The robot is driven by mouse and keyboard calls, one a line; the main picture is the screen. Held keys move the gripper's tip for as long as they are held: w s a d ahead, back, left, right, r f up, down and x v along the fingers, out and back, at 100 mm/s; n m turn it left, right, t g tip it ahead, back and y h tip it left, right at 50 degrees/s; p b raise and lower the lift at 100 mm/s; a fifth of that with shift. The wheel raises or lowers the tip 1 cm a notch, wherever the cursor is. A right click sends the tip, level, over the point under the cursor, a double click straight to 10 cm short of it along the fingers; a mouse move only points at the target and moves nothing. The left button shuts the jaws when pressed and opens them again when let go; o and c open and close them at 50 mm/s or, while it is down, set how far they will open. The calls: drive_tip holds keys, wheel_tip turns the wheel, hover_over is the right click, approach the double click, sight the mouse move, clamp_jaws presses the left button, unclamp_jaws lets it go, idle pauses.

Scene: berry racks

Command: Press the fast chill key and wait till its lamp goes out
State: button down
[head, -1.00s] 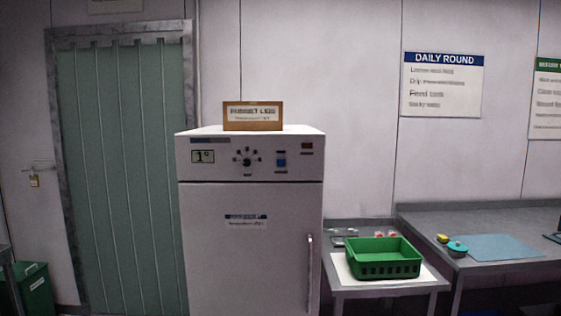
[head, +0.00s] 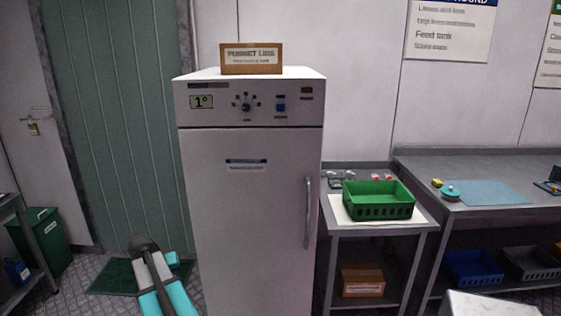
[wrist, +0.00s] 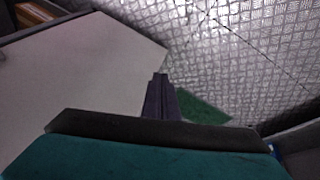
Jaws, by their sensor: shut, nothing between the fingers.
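The white chill cabinet (head: 250,220) stands upright in the middle of the head view, its door closed. Its top panel holds a display (head: 201,102) reading 1°, a black knob (head: 246,107) with marks around it, and a blue key (head: 280,107). A small dark amber window (head: 306,90), perhaps the lamp, looks unlit. The labels beside them are too small to read. My gripper (wrist: 159,78) is shut and empty in the wrist view, over floor beside a large pale surface that looks like the cabinet. My arm shows low at left in the head view, clear of the key.
A cardboard box (head: 252,58) sits on the cabinet top. A green crate (head: 379,212) stands on the side table to its right, with a grey bench (head: 480,200) beyond. A green strip door (head: 110,120) is behind at left. A green mat (head: 118,276) lies on the floor.

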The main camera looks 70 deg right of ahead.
sight(278, 107)
drive_tip(key=s+d+r+m+h+p, duration=0.1)
drive_tip(key=s+d+r+m, duration=0.15)
drive_tip(key=d+r, duration=0.55)
drive_tip(key=s+d+r+m+h+p, duration=0.1)
drive_tip(key=s+d+r, duration=0.35)
drive_tip(key=r, duration=0.65)
drive_tip(key=s+d+r+m+h+p, duration=0.1)
drive_tip(key=s+d+r+m, duration=0.15)
drive_tip(key=d+r, duration=0.6)
drive_tip(key=s+d+r+m+h, duration=0.1)
drive_tip(key=s+d+r, duration=0.1)
drive_tip(key=s+r, duration=0.4)
drive_tip(key=s+d+r+m+g+h+p, duration=0.1)
drive_tip(key=s+d+r, duration=0.2)
drive_tip(key=r, duration=0.9)
drive_tip(key=s+d+r+m+g+h, duration=0.1)
drive_tip(key=s+d+r+m, duration=0.1)
drive_tip(key=s+r, duration=0.7)
drive_tip(key=shift+s+d+r+p, duration=0.3)
drive_tip(key=shift+s+p, duration=0.05)
drive_tip(key=shift+s, duration=0.15)
drive_tip(key=shift+d, duration=0.1)
